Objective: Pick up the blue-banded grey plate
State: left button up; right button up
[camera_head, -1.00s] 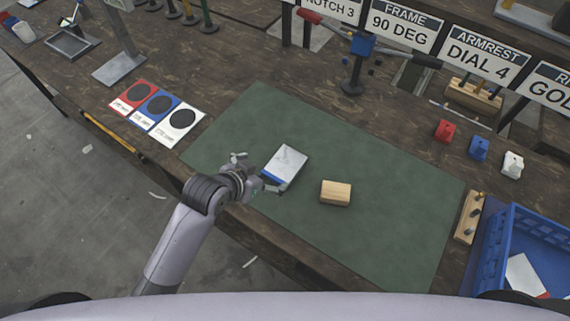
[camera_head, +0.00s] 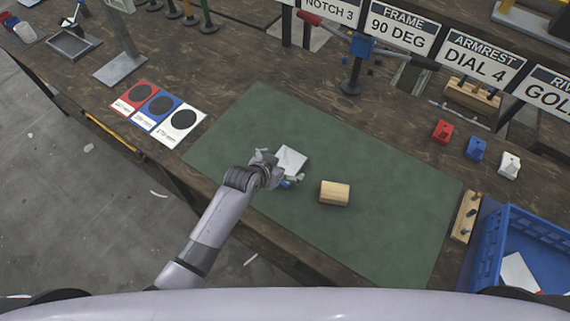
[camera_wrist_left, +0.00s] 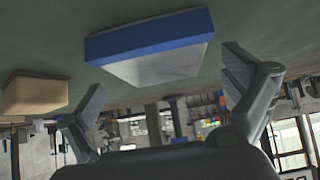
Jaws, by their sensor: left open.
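The blue-banded grey plate (camera_head: 292,158) lies on the green mat, left of a wooden block. Its blue band is along the near edge, partly hidden by my left gripper (camera_head: 279,171). My left gripper (camera_wrist_left: 163,68) is open, with one finger on each side of the plate's near end and nothing visibly held. My right gripper is not in view.
The wooden block (camera_head: 335,193) sits close to the right of the gripper; it also shows in the left wrist view (camera_wrist_left: 35,94). The green mat (camera_head: 380,220) is otherwise clear. A blue crate (camera_head: 485,250) stands at the right. Colored cards (camera_head: 180,125) lie left of the mat.

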pick_arm(q)
jog(key=shift+w+d+f, duration=0.25)
jog(key=shift+w+f, duration=0.1)
jog(key=shift+f, duration=0.1)
jog(key=shift+c, duration=0.2)
jog(key=c, duration=1.7)
jog(key=shift+r, duration=0.15)
jog(key=shift+c, duration=0.6)
